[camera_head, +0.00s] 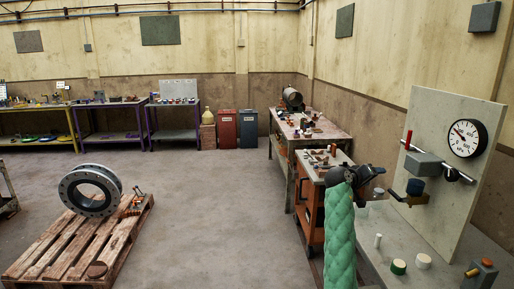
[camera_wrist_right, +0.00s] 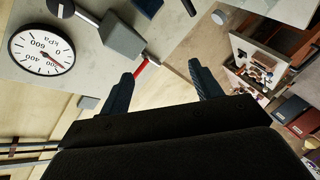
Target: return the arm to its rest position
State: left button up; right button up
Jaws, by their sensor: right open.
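My right arm (camera_head: 340,235), in a green padded sleeve, rises from the bottom right of the head view. Its black gripper (camera_head: 366,174) is above the bench, left of the upright gauge panel (camera_head: 425,108). In the right wrist view the two dark fingers of my right gripper (camera_wrist_right: 164,82) are spread wide with nothing between them. The panel carries a round kPa gauge (camera_head: 466,138), a grey box (camera_head: 424,164) and a red handle (camera_head: 408,140). The gauge also shows upside down in the wrist view (camera_wrist_right: 41,52). My left gripper is not in view.
Bench (camera_head: 385,240) holds a green-sided round piece (camera_head: 398,266) and white cylinders. An orange cart (camera_head: 310,205) and a cluttered table (camera_head: 310,132) stand behind my right arm. A pallet (camera_head: 75,250) with a pipe ring (camera_head: 112,186) is at left. The middle floor is clear.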

jog(key=w+a+f+n+t+y, duration=0.1)
jog(key=w+a+f+t+y, duration=0.2)
jog(key=a+f+y, duration=0.8)
jog(key=s+a+f+g+y, duration=0.1)
jog(key=s+a+f, duration=0.25)
jog(key=f, duration=0.65)
jog(key=s+a+f+n, duration=0.1)
jog(key=s+a+f, duration=0.3)
jog(key=f, duration=0.6)
jog(key=s+a+f+g+y, duration=0.1)
jog(key=s+a+f, duration=0.1)
jog(key=s+f, duration=0.6)
jog(key=s+a+f+g+y, duration=0.1)
jog(key=s+a+f+g, duration=0.15)
jog(key=s+f, duration=1.35)
jog(key=s+a+f+g, duration=0.1)
jog(key=s+f+g, duration=0.2)
jog(key=s+f, duration=1.35)
jog(key=s+f+g, duration=0.1)
jog(key=s+f, duration=0.1)
jog(key=s, duration=0.8)
jog(key=s+f+g, duration=0.1)
jog(key=s+f, duration=0.2)
jog(key=s, duration=0.6)
jog(key=shift+s+d+n, duration=0.25)
jog(key=shift+s+n, duration=0.1)
jog(key=shift+n, duration=0.05)
jog(key=shift+w, duration=0.1)
